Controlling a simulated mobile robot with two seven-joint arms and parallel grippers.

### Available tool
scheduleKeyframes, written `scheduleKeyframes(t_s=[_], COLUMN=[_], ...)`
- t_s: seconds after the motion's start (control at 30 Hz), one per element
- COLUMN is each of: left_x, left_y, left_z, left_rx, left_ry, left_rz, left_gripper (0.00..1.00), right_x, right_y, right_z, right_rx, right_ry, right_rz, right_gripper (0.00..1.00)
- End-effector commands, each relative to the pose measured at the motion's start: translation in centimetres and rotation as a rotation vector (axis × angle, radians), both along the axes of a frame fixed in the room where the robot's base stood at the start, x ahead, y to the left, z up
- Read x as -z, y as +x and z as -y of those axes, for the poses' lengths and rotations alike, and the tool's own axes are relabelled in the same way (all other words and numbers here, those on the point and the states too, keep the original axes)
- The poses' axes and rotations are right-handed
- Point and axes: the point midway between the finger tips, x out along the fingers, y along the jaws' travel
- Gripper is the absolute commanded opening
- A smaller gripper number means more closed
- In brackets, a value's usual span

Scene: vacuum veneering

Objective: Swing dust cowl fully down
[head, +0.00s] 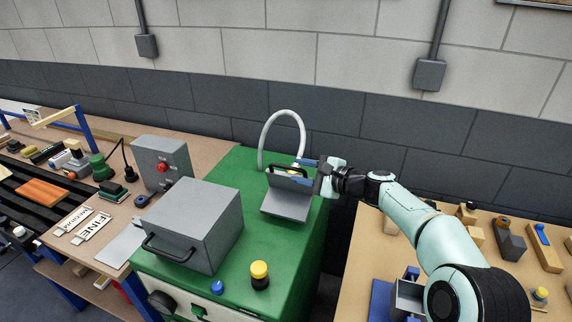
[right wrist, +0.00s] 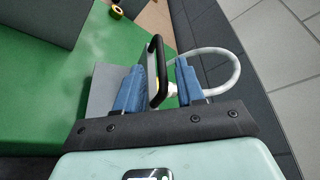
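The dust cowl appears to be the grey sheet-like piece (head: 287,205) with a black bar handle (head: 290,171), on the back right of the green machine top (head: 240,265). Its handle is at the top edge and its grey face slopes toward the front. My right gripper (head: 312,164) reaches in from the right at the handle. In the right wrist view the blue fingers (right wrist: 158,85) are apart, with the black handle (right wrist: 153,62) between them and gaps visible. The grey cowl face (right wrist: 103,88) is partly hidden behind a finger. My left gripper is not in view.
A large grey box (head: 192,225) with a black front handle stands left of the cowl. A white hose (head: 283,113) arches behind it. A yellow-topped knob (head: 260,272) is at the front. A cluttered bench lies left; a wooden table (head: 382,240) with blocks lies right.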

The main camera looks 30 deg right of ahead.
Motion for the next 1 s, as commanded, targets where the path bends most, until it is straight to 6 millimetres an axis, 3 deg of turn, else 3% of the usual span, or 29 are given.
scheduleKeyframes(t_s=[0.1, 0.3, 0.7, 0.73, 0.83, 1.0], left_x=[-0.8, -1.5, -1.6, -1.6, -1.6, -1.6], left_y=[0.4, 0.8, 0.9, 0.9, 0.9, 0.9], left_z=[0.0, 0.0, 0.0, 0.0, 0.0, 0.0], left_rx=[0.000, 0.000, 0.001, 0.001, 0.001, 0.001], left_ry=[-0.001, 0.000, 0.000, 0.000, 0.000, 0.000], left_rz=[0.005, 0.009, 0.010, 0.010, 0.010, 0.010], left_gripper=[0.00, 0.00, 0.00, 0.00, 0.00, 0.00], right_x=[0.4, 1.0, 1.3, 1.3, 1.3, 1.3], right_y=[2.3, 4.6, 5.4, 5.4, 5.4, 5.4], right_z=[-0.9, -1.6, -1.9, -1.9, -1.9, -1.9], right_rx=[-0.003, 0.000, 0.000, 0.000, 0.001, 0.001], right_ry=[0.002, -0.001, -0.001, -0.001, -0.001, 0.000], right_rz=[0.000, 0.000, 0.000, 0.000, 0.000, 0.000], right_gripper=[0.38, 0.38, 0.38, 0.35, 0.02, 0.00])
